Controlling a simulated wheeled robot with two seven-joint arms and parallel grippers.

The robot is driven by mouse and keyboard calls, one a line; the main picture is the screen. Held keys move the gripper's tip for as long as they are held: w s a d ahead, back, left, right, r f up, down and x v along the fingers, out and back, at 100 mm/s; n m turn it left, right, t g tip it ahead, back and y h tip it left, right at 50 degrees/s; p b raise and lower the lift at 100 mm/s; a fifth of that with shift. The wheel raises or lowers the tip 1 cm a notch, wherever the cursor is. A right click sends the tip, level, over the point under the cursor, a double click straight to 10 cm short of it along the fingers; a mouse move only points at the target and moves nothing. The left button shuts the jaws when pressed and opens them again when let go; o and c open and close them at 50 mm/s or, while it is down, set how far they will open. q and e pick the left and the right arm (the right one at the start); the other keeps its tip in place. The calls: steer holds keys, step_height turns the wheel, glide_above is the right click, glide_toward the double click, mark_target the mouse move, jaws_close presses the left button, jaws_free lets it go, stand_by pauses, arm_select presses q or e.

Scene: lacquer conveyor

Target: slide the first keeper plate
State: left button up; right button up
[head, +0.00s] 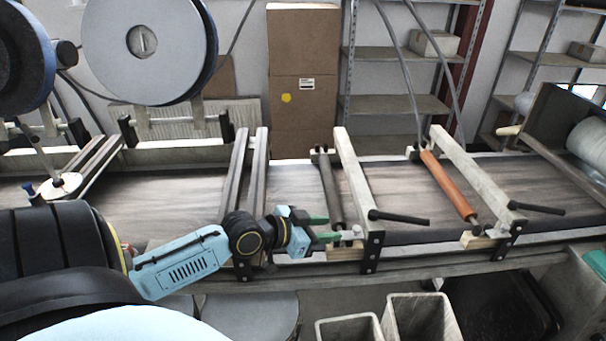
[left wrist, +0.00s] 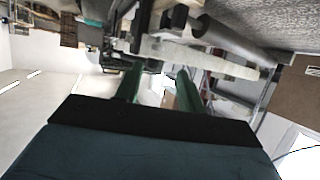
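In the head view, a grey roller (head: 332,188) lies across the belt beside a pale crossbar. At its near end are a small light plate (head: 348,235), which looks like the keeper plate, and a wooden block (head: 345,254) below it. My left gripper (head: 328,228) is at this near end, its green fingers apart and pointing right at the plate. Contact cannot be told. In the left wrist view, the green fingers (left wrist: 160,72) stand apart with a gap between them; the plate is not clearly made out there. My right gripper is not in view.
An orange roller (head: 447,186) with its own block (head: 479,241) lies further right. Black levers (head: 399,217) stick out from the crossbars. The conveyor belt (head: 170,208) runs behind my left gripper. Open bins (head: 420,318) stand below the front rail.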

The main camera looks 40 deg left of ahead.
arm_select(q)
steer(key=v, duration=0.6)
steer(key=shift+r, duration=0.1)
stand_by(0.5)
steer(key=s+d+f+n+g+y, duration=0.1)
steer(key=s+d+f+g+y, duration=0.1)
steer(key=s+d+f+g, duration=0.4)
steer(key=s+d+f+n+g+y, duration=0.1)
steer(key=s+d+f+g+y, duration=0.2)
steer(key=s+d, duration=0.55)
step_height(320, 180, down, 30)
steer(key=s+g+h+b, duration=0.1)
steer(key=s+g+b, duration=0.1)
steer(key=s+b, duration=0.15)
steer(key=s+a+f+b, duration=0.1)
steer(key=s+f, duration=0.6)
steer(key=f, duration=0.1)
steer(key=s+a+f+g+b, duration=0.1)
steer(key=s+a+f+b, duration=0.1)
steer(key=s+f, duration=0.6)
steer(key=shift+s+a+f+m, duration=0.2)
steer(key=shift+a+f+m, duration=0.2)
steer(key=shift+f, duration=0.35)
